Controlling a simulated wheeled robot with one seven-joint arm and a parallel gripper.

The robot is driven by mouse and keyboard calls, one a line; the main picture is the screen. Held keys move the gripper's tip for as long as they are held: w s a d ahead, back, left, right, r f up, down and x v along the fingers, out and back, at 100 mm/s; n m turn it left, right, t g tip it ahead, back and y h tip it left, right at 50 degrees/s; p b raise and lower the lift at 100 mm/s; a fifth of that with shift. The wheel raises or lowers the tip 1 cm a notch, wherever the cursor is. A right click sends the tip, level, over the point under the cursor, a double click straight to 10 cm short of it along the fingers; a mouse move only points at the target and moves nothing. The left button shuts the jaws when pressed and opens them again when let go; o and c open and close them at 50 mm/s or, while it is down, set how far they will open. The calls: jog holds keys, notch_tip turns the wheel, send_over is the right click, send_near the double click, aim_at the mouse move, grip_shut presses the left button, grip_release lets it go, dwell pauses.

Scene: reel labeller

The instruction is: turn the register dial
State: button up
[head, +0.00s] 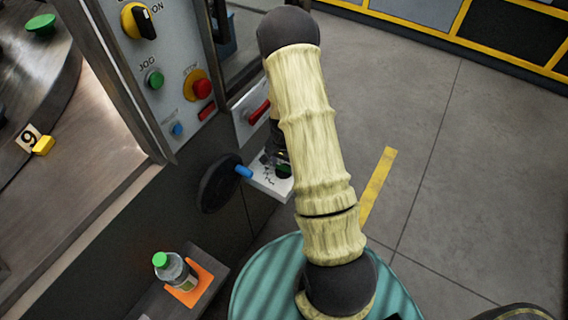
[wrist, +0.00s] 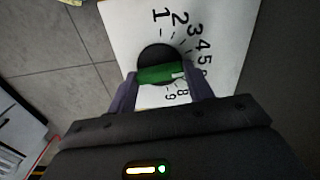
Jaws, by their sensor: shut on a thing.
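The register dial (wrist: 160,59) shows in the wrist view as a dark round knob with a green grip bar (wrist: 160,74) across it. It sits on a white plate (wrist: 118,22) with black numerals around it. My gripper (wrist: 164,80) is shut on the green bar, one finger at each end. A small white mark shows near the bar's right end. In the head view the white plate (head: 268,184) is on the machine's side, and my arm hides most of the dial.
A control panel (head: 178,50) with a yellow switch, green button and red stop button is above the plate. A dark handwheel (head: 217,184) with a blue handle is just left of it. A green-capped bottle (head: 174,271) stands on an orange pad below. Open floor lies right.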

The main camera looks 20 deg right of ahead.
aim_at(283, 165)
jog(key=n, duration=0.6)
jog(key=shift+w+n+p, duration=0.1)
jog(key=shift+n+p, duration=0.25)
jog(key=shift+n, duration=0.05)
dwell(0.3)
jog(key=o, duration=1)
jog(key=shift+r, duration=0.1)
notch_tip(283, 165, up, 17)
jog(key=shift+r+p, duration=0.15)
jog(key=shift+p, duration=0.4)
